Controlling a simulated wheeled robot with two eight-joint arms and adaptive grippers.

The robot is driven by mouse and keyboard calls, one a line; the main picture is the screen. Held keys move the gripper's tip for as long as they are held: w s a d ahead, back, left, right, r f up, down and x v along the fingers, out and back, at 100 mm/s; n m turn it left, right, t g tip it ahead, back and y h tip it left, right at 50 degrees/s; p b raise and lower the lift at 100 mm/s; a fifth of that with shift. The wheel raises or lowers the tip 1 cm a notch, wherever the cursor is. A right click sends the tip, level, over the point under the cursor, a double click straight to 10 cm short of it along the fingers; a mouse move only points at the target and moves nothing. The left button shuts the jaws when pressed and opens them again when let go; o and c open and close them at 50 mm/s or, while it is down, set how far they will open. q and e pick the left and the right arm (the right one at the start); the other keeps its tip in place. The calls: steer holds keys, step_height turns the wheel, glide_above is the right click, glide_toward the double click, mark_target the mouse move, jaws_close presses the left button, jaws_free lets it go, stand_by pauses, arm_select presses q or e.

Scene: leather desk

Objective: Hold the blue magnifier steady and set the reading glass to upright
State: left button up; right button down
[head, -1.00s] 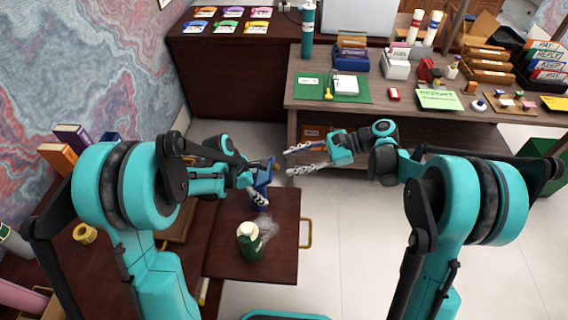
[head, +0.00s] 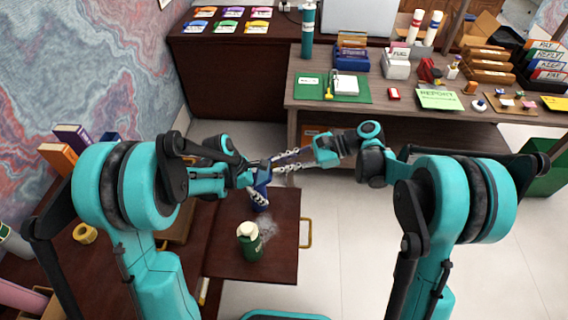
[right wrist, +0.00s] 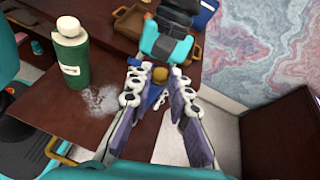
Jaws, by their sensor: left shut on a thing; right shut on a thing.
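A green bottle (head: 250,242) stands on the open drawer (head: 225,265) below the grippers, beside a pale smudge. The drawer's brass handle (head: 307,233) sticks out at right. A desk (head: 440,120) with stationery stands at the back.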

steer(key=shift+a+r+h, duration=0.4)
steer(key=shift+a+h, duration=0.05)
steer(key=shift+h, duration=0.35)
steer(key=c, duration=1.4)
jaws_free()
steer(key=shift+d+r, duration=0.1)
steer(key=shift+d, duration=0.05)
steer(key=v, duration=1.1)
steer(key=shift+d+r, duration=0.1)
steer(key=shift+d, duration=0.25)
